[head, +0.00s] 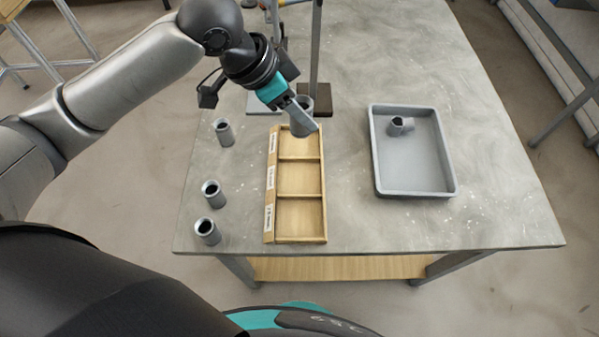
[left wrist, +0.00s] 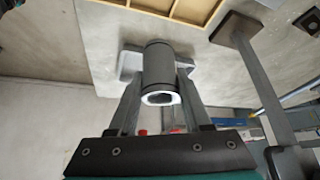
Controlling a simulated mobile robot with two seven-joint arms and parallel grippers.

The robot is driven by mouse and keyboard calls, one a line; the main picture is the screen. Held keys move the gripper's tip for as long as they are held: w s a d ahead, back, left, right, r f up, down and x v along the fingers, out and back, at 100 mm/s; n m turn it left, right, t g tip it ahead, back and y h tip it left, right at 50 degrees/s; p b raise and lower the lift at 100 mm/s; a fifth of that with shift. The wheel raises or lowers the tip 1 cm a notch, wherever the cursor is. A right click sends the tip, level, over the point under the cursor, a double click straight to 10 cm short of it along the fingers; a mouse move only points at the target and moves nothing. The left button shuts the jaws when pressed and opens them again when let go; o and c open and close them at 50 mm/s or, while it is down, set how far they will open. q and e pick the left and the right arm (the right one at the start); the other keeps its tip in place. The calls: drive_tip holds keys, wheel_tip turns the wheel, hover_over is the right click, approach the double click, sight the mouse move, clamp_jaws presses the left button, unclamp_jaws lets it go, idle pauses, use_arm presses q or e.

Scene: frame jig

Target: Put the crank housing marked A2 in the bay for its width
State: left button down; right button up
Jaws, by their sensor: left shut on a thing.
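My left gripper (head: 305,112) is shut on a grey cylindrical crank housing (head: 301,127). In the left wrist view the housing (left wrist: 158,68) sits between the two fingers, its hollow end facing the camera. In the head view it overlaps the far end of a wooden three-bay frame (head: 325,205); its height above the frame is hard to tell. The bays look empty, with the far one partly hidden by the gripper and housing. Labels (head: 270,177) run along the frame's left side, too small to read. No A2 mark is legible. My right gripper is out of view.
Three grey housings (head: 223,132) (head: 211,193) (head: 207,231) stand on the table left of the frame. A grey tray (head: 447,160) at right holds a grey part (head: 400,126). A metal post (head: 316,50) on a dark base (head: 318,113) stands behind the frame.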

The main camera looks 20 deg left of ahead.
use_arm(q)
wheel_tip(320, 180, down, 18)
drive_tip(key=b, duration=0.3)
drive_tip(key=shift+f+b, duration=0.1)
drive_tip(key=shift+b, duration=0.25)
drive_tip(key=shift+f, duration=0.1)
drive_tip(key=shift+c, duration=1.7)
unclamp_jaws()
drive_tip(key=shift+f, duration=0.1)
drive_tip(key=p+v, duration=0.2)
drive_tip(key=v, duration=1)
drive_tip(key=shift+r+p, duration=0.2)
drive_tip(key=shift+p, duration=0.1)
drive_tip(key=shift+s, duration=0.1)
